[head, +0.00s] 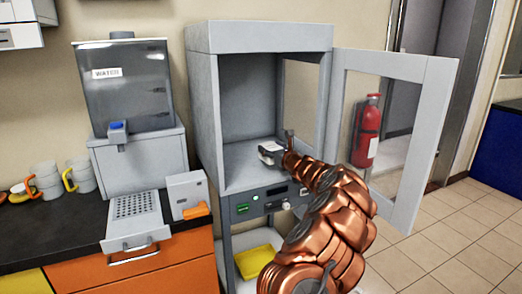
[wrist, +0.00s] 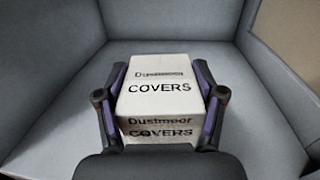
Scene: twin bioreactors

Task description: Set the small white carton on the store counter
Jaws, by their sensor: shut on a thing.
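The small white carton (wrist: 157,88), printed "Dustmoor COVERS", sits between the two fingers of my gripper (wrist: 160,105) in the wrist view. The fingers are shut on its left and right sides. In the head view my gripper (head: 270,152) reaches into a grey open-fronted cabinet (head: 262,37), low over its inside floor (head: 240,165). The carton (head: 272,146) shows there only as a small pale patch, partly hidden by my gripper. I cannot tell whether it touches the cabinet floor.
The cabinet's glazed door (head: 434,135) stands open to the right. A fire extinguisher (head: 366,130) shows through it. On the left are a water dispenser (head: 125,85), mugs (head: 48,180) and a dark counter (head: 60,225). A yellow item (head: 254,262) lies below the cabinet. Tiled floor is clear at right.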

